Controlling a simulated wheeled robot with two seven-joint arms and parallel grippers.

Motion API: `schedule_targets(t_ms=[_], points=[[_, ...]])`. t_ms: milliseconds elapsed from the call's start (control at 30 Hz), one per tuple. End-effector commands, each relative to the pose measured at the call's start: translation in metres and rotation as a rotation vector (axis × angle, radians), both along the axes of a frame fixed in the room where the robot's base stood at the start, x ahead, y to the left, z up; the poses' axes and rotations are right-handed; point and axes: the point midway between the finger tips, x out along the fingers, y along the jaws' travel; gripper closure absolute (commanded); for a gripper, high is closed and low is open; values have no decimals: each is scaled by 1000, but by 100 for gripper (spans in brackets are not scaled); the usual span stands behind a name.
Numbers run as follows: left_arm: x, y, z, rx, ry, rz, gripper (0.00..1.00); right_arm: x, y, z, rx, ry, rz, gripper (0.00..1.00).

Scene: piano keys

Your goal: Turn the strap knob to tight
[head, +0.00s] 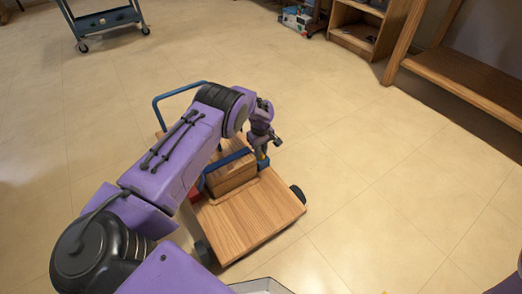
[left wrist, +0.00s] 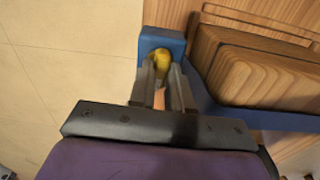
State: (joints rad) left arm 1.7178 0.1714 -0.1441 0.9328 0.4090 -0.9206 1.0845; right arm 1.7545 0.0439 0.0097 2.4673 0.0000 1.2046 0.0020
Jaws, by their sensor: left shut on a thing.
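The yellow strap knob (left wrist: 161,58) sits at the blue strap bracket (left wrist: 174,40) on the edge of a wooden cart. My left gripper (left wrist: 160,75) is shut on the knob, its two fingers on either side of it. In the head view, my left gripper (head: 262,155) reaches down at the cart's far right side. A blue strap (head: 228,159) runs over a wooden box (head: 231,176) on the cart (head: 250,214). The box also shows in the left wrist view (left wrist: 255,70). The knob's turn position cannot be told. My right gripper is not in view.
The cart has black wheels (head: 298,194) and a blue handle (head: 178,92) at its far end. A blue trolley (head: 105,20) stands at the back left. Wooden shelves (head: 362,28) and a wooden bench (head: 465,80) stand at the right. The floor around the cart is clear.

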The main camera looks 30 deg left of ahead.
Motion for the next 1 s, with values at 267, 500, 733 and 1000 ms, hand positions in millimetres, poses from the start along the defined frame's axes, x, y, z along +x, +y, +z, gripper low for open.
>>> schedule_targets(t_ms=[267, 500, 733, 1000], points=[[-4, 1, -2, 0, 11, 42, 100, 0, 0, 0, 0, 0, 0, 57], [-4, 1, -3, 0, 11, 46, 100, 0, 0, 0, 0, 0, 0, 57], [-3, 1, -2, 0, 9, 46, 56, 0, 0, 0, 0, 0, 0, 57], [0, -1, 1, -1, 4, 43, 56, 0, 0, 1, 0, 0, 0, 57]])
